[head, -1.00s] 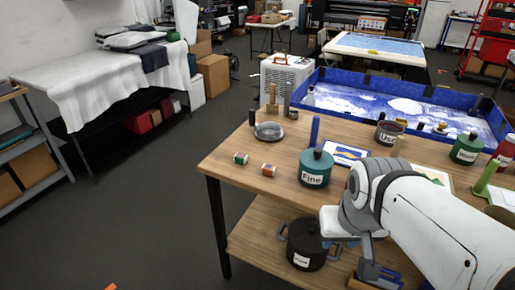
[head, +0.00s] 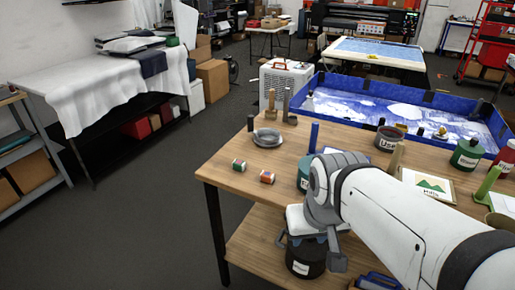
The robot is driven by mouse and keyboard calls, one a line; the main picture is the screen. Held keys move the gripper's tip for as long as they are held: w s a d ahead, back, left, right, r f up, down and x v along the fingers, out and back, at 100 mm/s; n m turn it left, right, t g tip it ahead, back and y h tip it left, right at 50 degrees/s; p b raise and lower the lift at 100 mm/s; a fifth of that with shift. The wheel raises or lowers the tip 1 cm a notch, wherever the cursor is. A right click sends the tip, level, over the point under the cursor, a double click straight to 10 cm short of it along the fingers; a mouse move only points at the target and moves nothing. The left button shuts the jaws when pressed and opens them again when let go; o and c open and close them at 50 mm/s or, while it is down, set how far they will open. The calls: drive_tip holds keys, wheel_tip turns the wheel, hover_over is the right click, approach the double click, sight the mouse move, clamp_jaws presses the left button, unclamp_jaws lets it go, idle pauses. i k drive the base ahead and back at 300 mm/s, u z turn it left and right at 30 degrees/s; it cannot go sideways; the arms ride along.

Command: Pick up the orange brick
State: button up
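A small block with orange and other colored faces (head: 267,177) lies on the wooden table near its front left edge. It is the only brick-like orange thing I see now, but I cannot tell for sure that it is the orange brick. A similar small block, green and white with some orange (head: 239,165), lies just to its left. My gripper (head: 318,255) hangs at the table's front edge, right of and nearer than both blocks, apart from them. Only part of its fingers shows, so I cannot tell whether it is open.
A green canister (head: 303,174) is partly hidden behind my arm. A glass dish (head: 267,138) and a blue cylinder (head: 313,137) stand farther back. A dark pot (head: 305,262) sits on the lower shelf. Open floor lies left of the wooden table (head: 222,180).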

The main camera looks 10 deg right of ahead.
sight(266, 176)
drive_tip(key=i, duration=0.85)
drive_tip(key=u, duration=0.05)
